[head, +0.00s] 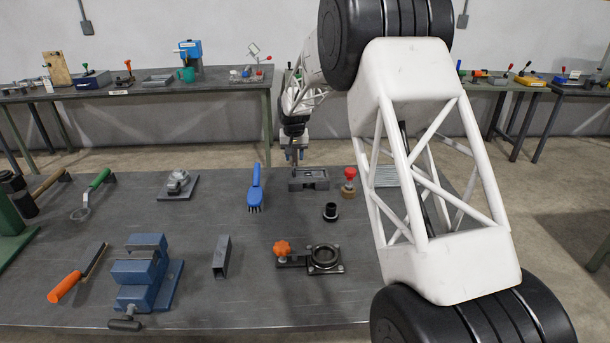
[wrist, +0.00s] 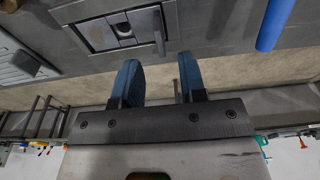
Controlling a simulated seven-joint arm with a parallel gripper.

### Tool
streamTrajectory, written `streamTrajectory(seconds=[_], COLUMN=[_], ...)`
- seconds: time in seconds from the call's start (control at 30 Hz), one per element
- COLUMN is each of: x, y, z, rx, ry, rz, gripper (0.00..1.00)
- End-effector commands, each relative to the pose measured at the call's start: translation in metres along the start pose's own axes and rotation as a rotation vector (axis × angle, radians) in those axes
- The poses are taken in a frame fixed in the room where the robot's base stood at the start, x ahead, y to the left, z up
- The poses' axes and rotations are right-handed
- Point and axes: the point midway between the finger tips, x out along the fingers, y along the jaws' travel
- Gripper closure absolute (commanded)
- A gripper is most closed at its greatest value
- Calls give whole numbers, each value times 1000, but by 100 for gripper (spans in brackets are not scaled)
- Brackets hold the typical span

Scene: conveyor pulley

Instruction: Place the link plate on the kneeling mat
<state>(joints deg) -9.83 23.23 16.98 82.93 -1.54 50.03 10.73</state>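My gripper (head: 296,160) is over the back of the grey bench, just behind a grey recessed block (head: 309,179). In the wrist view its two blue fingers (wrist: 158,66) are apart, with nothing seen between them. The block (wrist: 118,29) lies ahead of the fingertips, with a square recess and a round part in it. A narrow grey piece (wrist: 159,43) stands at its near edge, in line with the finger gap; I cannot tell whether it is the link plate. A light ribbed pad (head: 387,176), partly hidden by my arm, may be the kneeling mat; it also shows in the wrist view (wrist: 22,64).
A blue brush (head: 256,188) lies left of the block. A red-knobbed piece (head: 349,181) and a black bushing (head: 330,212) are to its right. An orange-knobbed ring fixture (head: 322,258), grey channel (head: 222,256) and blue vise (head: 142,272) stand nearer. Bench between them is clear.

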Motion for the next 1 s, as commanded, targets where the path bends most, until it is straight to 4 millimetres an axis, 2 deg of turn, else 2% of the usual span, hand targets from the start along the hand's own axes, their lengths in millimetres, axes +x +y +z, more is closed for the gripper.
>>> streamTrajectory(seconds=[0.27,0.7,1.0], x=[8,50,52], y=[0,-1,-1], z=[1,2,2], rx=[0,0,0], ry=[-2,-1,0], rz=[0,0,0], gripper=[62,62,62])
